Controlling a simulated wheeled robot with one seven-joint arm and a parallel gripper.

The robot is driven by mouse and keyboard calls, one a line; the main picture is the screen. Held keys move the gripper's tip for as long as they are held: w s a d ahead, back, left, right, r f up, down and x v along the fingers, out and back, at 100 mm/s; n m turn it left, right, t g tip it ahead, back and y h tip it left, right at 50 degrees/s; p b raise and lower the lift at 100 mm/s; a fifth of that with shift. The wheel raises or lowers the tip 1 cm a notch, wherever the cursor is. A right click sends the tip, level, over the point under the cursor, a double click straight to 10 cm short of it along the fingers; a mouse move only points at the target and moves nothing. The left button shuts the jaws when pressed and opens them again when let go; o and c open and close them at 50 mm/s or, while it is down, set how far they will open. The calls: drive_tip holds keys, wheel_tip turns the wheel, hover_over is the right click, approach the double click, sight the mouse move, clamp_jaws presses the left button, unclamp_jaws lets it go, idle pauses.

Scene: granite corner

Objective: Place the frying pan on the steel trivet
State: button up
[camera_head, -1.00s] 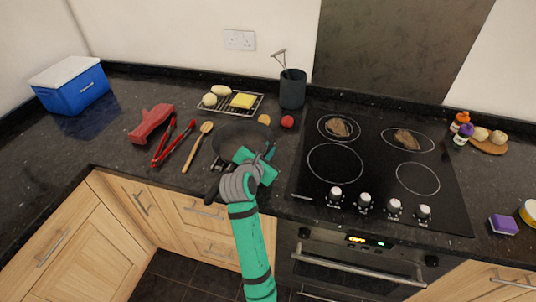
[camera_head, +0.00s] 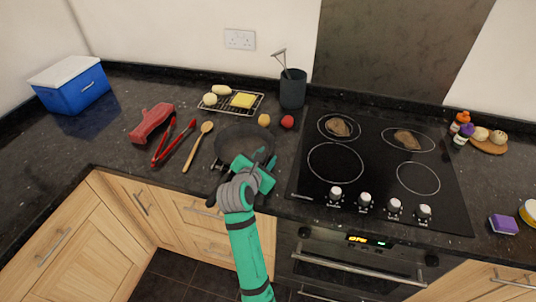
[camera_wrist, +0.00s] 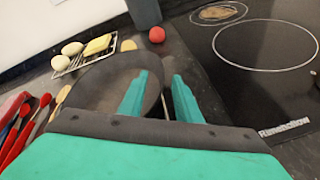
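The dark frying pan (camera_head: 238,139) is on the counter left of the hob, seemingly level. Its handle points toward the front edge, with the black end (camera_head: 211,201) left of my gripper. My teal gripper (camera_head: 265,168) is at the pan's front right. In the wrist view its fingers (camera_wrist: 160,95) are apart with a narrow gap, and the left finger overlaps the pan (camera_wrist: 105,85). I see nothing clamped between them.
A wire rack (camera_head: 225,109) with food stands behind the pan. A wooden spoon (camera_head: 196,148) and red tongs (camera_head: 174,144) lie left. A red tomato (camera_head: 287,122) and a utensil pot (camera_head: 292,90) are behind right. The hob (camera_head: 380,170) lies right.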

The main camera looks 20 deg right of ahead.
drive_tip(key=v, duration=0.9)
drive_tip(key=shift+s, duration=0.2)
drive_tip(key=shift+a, duration=0.15)
